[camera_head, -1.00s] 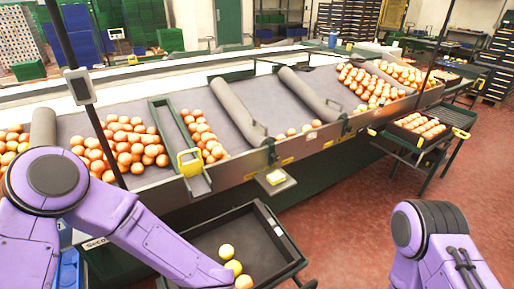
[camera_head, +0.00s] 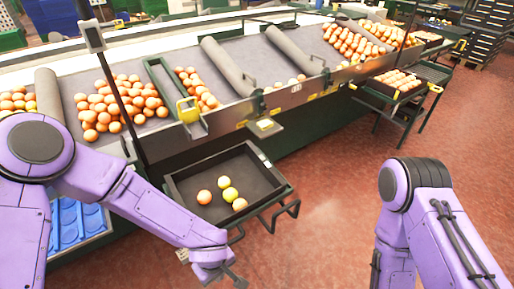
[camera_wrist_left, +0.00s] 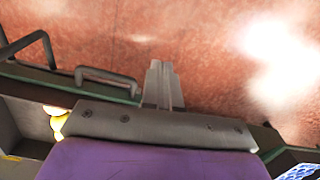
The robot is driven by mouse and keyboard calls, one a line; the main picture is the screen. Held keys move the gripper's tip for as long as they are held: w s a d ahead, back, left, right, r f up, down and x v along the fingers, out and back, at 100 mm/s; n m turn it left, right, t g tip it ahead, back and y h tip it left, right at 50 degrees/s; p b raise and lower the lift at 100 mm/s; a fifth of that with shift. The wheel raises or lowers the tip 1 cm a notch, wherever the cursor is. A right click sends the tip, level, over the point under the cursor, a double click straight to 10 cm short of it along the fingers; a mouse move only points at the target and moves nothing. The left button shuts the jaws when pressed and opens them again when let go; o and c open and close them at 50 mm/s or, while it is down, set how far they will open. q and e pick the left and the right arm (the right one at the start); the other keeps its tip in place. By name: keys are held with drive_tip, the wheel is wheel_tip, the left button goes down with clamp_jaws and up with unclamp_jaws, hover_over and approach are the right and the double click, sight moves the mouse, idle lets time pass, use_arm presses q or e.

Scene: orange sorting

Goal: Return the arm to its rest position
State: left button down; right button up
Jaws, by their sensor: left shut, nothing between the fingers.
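My left arm (camera_head: 150,205) is purple and comes in from the left in the head view. Its gripper (camera_head: 232,276) is near the bottom centre, in front of the black tray and apart from the fruit. In the left wrist view the gripper's fingers (camera_wrist_left: 162,84) are together and empty, over the red floor. My right arm (camera_head: 425,215) is at the lower right in the head view; its gripper is out of the picture.
The black tray (camera_head: 180,188) holds several orange and yellow fruits (camera_head: 229,194). Behind it is the sorting conveyor (camera_head: 235,70) with rows of oranges. A blue crate (camera_head: 75,225) is at left, partly behind my arm. Red floor (camera_head: 320,230) is clear between my arms.

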use_arm(q)
drive_tip(key=s+a+f+n+t+y, duration=0.1)
drive_tip(key=a+f+t+y, duration=0.3)
drive_tip(key=a, duration=0.8)
drive_tip(key=s+a+f+m, duration=0.1)
drive_tip(key=s+a+f, duration=0.1)
drive_tip(key=s+a, duration=0.2)
drive_tip(key=s+a+f+m+g+h, duration=0.1)
drive_tip(key=s+a+f, duration=0.2)
drive_tip(key=s, duration=0.4)
drive_tip(key=shift+s+a, duration=0.2)
drive_tip(key=shift+a, duration=0.2)
drive_tip(key=shift+f, duration=0.1)
idle(0.9)
